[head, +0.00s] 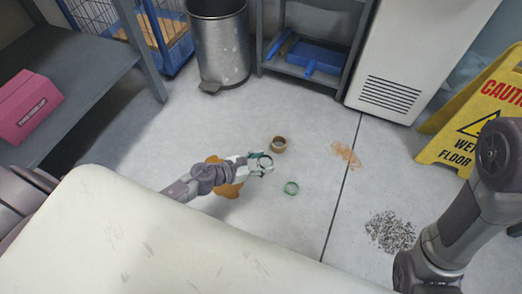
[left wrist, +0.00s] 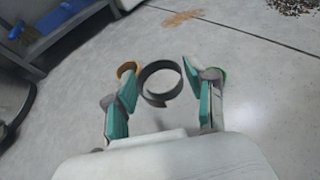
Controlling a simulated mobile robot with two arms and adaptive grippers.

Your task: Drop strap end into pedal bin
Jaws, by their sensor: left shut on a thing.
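The strap end is a dark curled loop (left wrist: 160,83). In the left wrist view it sits between the teal fingertips of my left gripper (left wrist: 160,80), which is shut on it. In the head view my left gripper (head: 262,163) is low over the floor, in the middle of the picture, with the dark loop at its tips. The pedal bin is a grey metal cylinder (head: 220,48) standing at the back, up and left of the gripper, with its pedal at the front. My right arm shows at the right, but its gripper is out of view.
A shelf with blue trays (head: 315,55), a white cabinet (head: 410,60) and a yellow caution sign (head: 450,147) stand around.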

